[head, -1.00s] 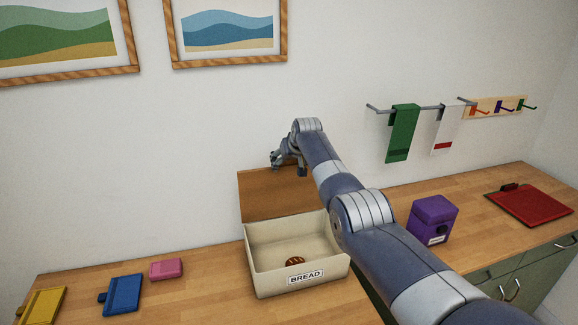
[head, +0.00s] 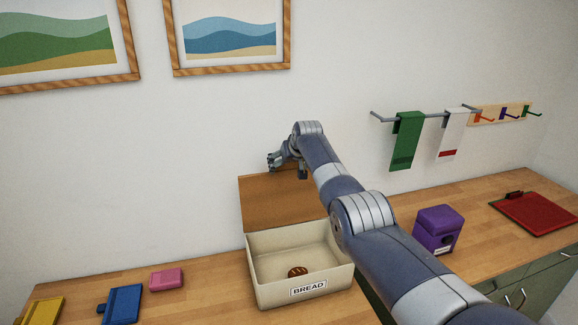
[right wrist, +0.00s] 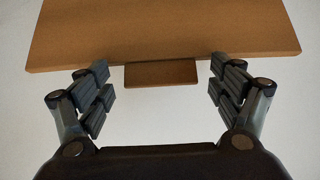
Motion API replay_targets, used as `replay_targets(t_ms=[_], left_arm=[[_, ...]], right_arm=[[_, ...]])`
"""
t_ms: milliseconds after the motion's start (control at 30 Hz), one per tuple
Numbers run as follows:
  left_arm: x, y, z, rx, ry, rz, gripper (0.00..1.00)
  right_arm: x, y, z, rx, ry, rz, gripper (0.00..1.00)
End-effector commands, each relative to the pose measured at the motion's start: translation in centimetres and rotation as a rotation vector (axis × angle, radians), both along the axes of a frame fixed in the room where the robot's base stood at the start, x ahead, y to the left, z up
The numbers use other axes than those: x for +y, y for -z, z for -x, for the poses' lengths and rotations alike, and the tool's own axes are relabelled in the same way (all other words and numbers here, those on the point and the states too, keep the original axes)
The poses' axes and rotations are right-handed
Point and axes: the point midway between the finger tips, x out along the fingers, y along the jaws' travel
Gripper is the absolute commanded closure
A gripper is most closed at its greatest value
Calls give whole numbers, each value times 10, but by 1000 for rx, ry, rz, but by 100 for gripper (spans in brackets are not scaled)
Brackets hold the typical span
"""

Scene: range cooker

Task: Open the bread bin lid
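The cream bread bin (head: 262,292), labelled BREAD, stands on the wooden counter with a small brown loaf (head: 298,272) inside. Its wooden lid (head: 262,205) is raised upright at the back of the bin, close to the wall. My right gripper (head: 273,163) is at the lid's top edge, and my right arm hides part of the lid and the bin's right side. In the right wrist view, the lid (right wrist: 165,30) fills the top, and its small wooden handle (right wrist: 160,74) lies between the two spread fingers without touching them. My left gripper is not in view.
A purple canister (head: 437,230) stands right of my arm. A red board (head: 535,212) lies at the far right. Blue (head: 122,304), pink (head: 167,279) and yellow (head: 40,310) items lie on the left. A green towel (head: 407,140) hangs on a wall rail.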

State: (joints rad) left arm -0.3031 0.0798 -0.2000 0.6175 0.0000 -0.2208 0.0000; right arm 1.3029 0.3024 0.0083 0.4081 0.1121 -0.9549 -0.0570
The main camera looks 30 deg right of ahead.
Motion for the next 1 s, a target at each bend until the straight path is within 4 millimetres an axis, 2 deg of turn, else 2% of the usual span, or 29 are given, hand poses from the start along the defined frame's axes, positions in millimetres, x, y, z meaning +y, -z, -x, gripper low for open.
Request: replay_targets(t_ms=[467,767,1000], left_arm=[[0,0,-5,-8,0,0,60],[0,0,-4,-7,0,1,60],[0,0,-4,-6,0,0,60]], right_arm=[[1,0,4,6,-1,-1,13],[4,-16,19,4,0,0,13],[9,-37,37,2,0,1,13]])
